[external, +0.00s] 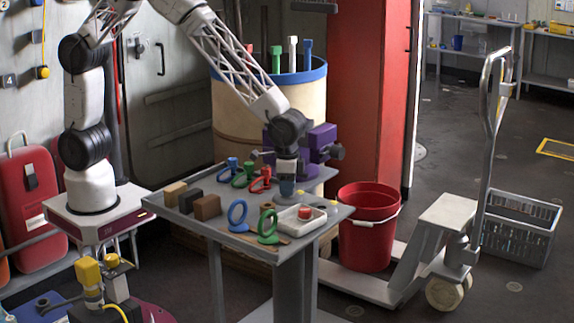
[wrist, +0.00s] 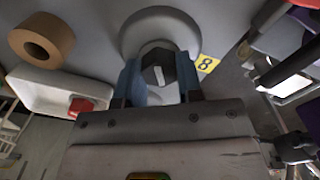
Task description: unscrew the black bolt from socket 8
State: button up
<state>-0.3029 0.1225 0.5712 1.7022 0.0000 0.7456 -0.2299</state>
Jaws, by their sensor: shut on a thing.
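The black bolt (wrist: 158,66) shows in the wrist view as a dark hexagonal head with a pale mark. It sits between the blue fingers of my gripper (wrist: 158,78), which are shut on it. A round grey socket (wrist: 160,22) lies around and beyond the bolt, with a yellow label "8" (wrist: 207,64) beside it. How deep the bolt sits in the socket is hidden. In the external view my gripper (external: 287,188) points straight down at the right part of the grey table (external: 190,226), and it hides the bolt.
A white tray (wrist: 45,92) with a red piece (wrist: 82,106) is close by, next to a brown ring (wrist: 41,40). Blue and green ring-handled pieces (external: 238,215) (external: 268,227) stand at the front edge. Blocks (external: 206,207) are at the left. A purple device (external: 318,140) stands behind my gripper.

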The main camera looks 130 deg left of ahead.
jog(key=shift+n, duration=0.5)
jog(key=n, duration=0.6)
jog(key=shift+r+n, duration=0.1)
jog(key=shift+n, duration=1.8)
jog(key=n, duration=0.7)
jog(key=shift+n, duration=1.4)
